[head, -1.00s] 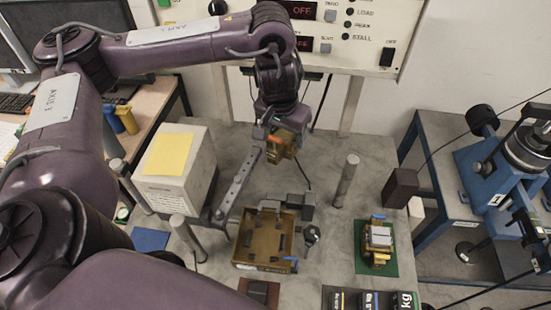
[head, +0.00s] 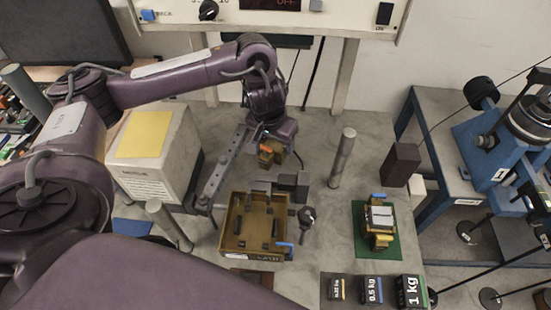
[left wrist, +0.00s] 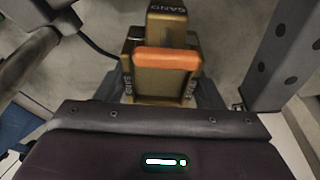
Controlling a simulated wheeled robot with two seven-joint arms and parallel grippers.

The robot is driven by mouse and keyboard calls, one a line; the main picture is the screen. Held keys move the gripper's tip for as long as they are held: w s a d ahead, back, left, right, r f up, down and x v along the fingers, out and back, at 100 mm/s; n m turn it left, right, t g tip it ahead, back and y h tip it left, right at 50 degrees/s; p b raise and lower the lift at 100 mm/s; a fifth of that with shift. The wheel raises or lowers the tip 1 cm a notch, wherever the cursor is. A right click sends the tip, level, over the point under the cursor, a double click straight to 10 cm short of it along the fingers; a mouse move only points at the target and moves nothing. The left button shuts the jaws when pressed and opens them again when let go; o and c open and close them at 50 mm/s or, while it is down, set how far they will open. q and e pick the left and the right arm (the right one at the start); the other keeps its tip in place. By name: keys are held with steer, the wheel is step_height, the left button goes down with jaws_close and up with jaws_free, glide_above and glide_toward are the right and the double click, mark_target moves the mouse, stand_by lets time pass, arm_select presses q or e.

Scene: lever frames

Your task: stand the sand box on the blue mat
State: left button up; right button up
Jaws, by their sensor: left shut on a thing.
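The sand box (left wrist: 165,75) is gold, with an orange bar and SAND lettering in the left wrist view. In the head view it (head: 270,154) hangs under my left gripper (head: 272,148), which is shut on it, just right of the grey perforated bar. I cannot tell its exact height above the bench. The blue mat (head: 131,227) lies at the lower left in front of the white block, partly hidden by my left arm and a post. My right gripper is not in view.
A white block with a yellow note (head: 150,160) and the perforated bar (head: 222,170) stand between sand box and blue mat. Metal posts (head: 342,158) rise from the bench. A brown tray (head: 226,240) is in front. Another gold box (head: 379,222) stands on a green mat (head: 362,245).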

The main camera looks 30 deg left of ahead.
mark_target(275, 155)
arm_select(q)
steer(key=shift+f, duration=0.65)
steer(key=b+x, duration=0.2)
steer(key=x, duration=0.1)
steer(key=shift+s+f, duration=0.15)
steer(key=shift+s, duration=0.25)
steer(key=shift+f, duration=0.25)
steer(key=shift+w, duration=0.1)
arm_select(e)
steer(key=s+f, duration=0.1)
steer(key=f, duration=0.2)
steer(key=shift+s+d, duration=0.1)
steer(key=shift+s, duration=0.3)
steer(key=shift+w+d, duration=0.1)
arm_select(q)
steer(key=shift+f, duration=0.3)
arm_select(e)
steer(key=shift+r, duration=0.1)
